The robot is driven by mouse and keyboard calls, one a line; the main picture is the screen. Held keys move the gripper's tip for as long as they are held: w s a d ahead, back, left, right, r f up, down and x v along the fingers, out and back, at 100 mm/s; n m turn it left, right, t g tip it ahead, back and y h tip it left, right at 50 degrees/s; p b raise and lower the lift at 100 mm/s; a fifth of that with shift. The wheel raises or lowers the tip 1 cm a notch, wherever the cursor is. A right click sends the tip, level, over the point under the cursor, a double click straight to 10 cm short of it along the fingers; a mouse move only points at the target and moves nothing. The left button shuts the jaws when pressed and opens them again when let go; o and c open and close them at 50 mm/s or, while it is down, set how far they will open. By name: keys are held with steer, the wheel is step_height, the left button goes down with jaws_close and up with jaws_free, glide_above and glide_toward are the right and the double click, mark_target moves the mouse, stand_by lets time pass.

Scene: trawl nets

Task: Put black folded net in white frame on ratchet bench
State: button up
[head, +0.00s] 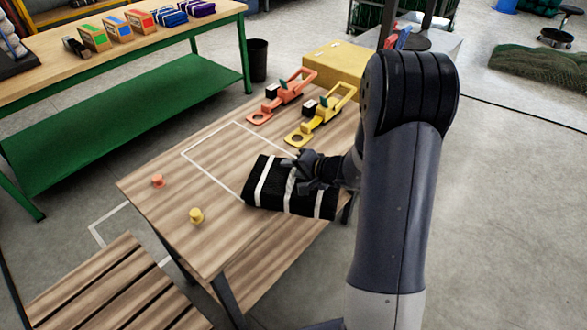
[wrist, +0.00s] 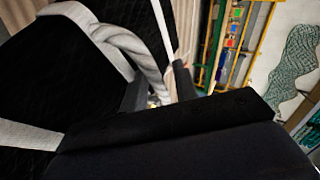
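The black folded net (head: 275,199) has white straps and sits over the right front part of the bench top. It covers the near right corner of the white frame (head: 207,175), a thin outline on the wooden ratchet bench (head: 155,205), and reaches the bench's front right edge. My gripper (head: 303,168) is at the net's upper side and looks shut on it. In the wrist view the net (wrist: 65,75) fills the left side, and a pale strap bulges up to the dark fingers (wrist: 160,92). The fingertips are partly hidden. I cannot tell whether the net touches the bench.
An orange ratchet (head: 283,97) and a yellow ratchet (head: 322,117) lie behind the frame. An orange knob (head: 158,181) and a yellow knob (head: 196,215) stand at the left. The frame's inside is clear.

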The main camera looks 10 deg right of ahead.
steer(key=shift+s, duration=0.1)
steer(key=b+v, duration=0.1)
steer(key=v, duration=1.1)
steer(key=shift+o, duration=0.5)
steer(key=shift+r, duration=0.1)
steer(key=o, duration=1.4)
steer(key=shift+c, duration=0.2)
steer(key=shift+d, duration=0.1)
steer(key=v, duration=1)
steer(key=shift+s+r, duration=0.2)
steer(key=shift+d, duration=0.1)
jaws_close()
